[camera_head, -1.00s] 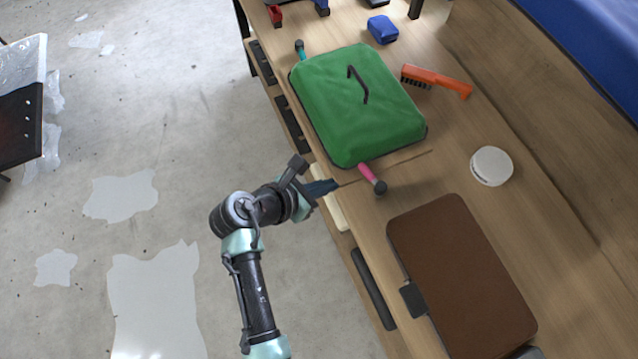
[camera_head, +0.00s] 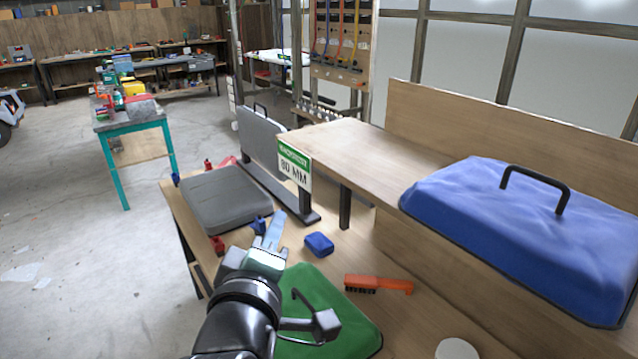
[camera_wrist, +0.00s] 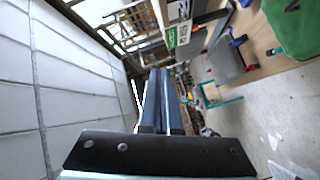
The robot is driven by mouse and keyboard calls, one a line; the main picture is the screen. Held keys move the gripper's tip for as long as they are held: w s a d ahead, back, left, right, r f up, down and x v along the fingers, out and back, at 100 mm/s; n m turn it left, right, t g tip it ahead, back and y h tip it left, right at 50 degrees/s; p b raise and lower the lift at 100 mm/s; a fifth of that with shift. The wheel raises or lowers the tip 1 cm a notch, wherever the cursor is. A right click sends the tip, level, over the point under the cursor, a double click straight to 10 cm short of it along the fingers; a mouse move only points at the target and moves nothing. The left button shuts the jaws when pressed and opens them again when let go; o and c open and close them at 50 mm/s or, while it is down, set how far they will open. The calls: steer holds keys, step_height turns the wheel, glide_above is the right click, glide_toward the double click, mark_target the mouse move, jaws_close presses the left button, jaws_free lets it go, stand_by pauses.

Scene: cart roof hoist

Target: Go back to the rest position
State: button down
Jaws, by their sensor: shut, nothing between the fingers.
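My gripper (camera_head: 272,232) is raised above the workbench in the head view, its fingers together and empty, pointing away from me. In the wrist view its two blue fingers (camera_wrist: 162,92) lie side by side with nothing between them. A green soft cover with a black handle (camera_head: 330,320) lies on the bench below and to the right of the gripper, partly hidden by my arm. It also shows in the wrist view (camera_wrist: 296,28) at the upper right.
A blue cover (camera_head: 530,230) with a black handle lies on a raised wooden shelf (camera_head: 350,145) at right. A grey panel (camera_head: 225,197), a blue block (camera_head: 319,243) and an orange brush (camera_head: 380,284) lie on the bench. A sign (camera_head: 294,165) hangs at the shelf's edge. Open floor lies left.

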steer(key=s+d+r+m+t, duration=0.2)
steer(key=s+r+m+t, duration=0.1)
steer(key=r, duration=0.7)
steer(key=s+d+r+m+t, duration=0.2)
steer(key=s+r+m+t, duration=0.2)
steer(key=s+r, duration=0.3)
steer(key=s+d+r+m+t+y, duration=0.1)
steer(key=s+r+m, duration=0.4)
steer(key=r, duration=0.8)
steer(key=shift+s+d+r+t, duration=0.3)
steer(key=shift+d+t, duration=0.15)
steer(key=shift+t, duration=0.75)
steer(key=shift+w, duration=0.1)
